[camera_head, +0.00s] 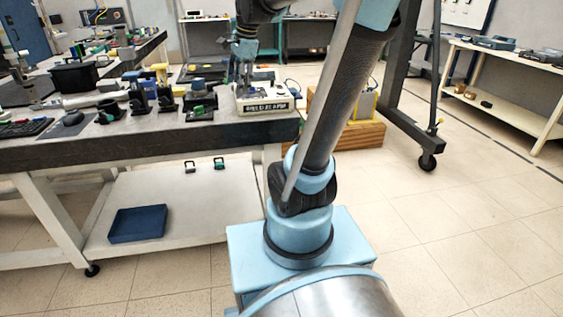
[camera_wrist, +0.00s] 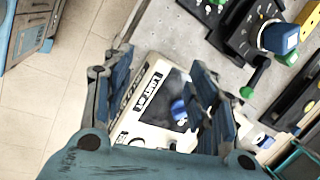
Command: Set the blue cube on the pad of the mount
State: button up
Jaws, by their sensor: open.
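My gripper (camera_head: 245,72) is open above a white box-shaped unit (camera_head: 266,104) with a dark lettered label, at the right end of the workbench. In the wrist view the fingers (camera_wrist: 160,62) stand apart on both sides of the unit's dark top plate (camera_wrist: 168,92). A small blue piece (camera_wrist: 179,108) shows on or above that plate, between the fingers; I cannot tell if it is the blue cube or if it touches. A blue block (camera_head: 197,84) sits on a black holder left of the unit. Which thing is the mount's pad is not clear.
Black fixtures with blue and yellow parts (camera_head: 162,86) stand left of the unit on the bench (camera_head: 150,141). A black bin (camera_head: 75,75) stands farther left. A blue tray (camera_head: 138,223) lies on the lower shelf.

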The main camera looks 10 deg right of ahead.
jog(key=s+d+f+n+h, duration=0.1)
jog(key=s+d+f+n, duration=0.3)
jog(key=s+f+n, duration=0.3)
jog(key=s+d+f+n+h, duration=0.1)
jog(key=s+d+f+n, duration=0.4)
jog(key=s+f, duration=0.8)
jog(key=s+n, duration=0.2)
jog(key=shift+d+n, duration=0.3)
jog(key=shift+w+f, duration=0.25)
jog(key=shift+w, duration=0.2)
jog(key=shift+c, duration=0.2)
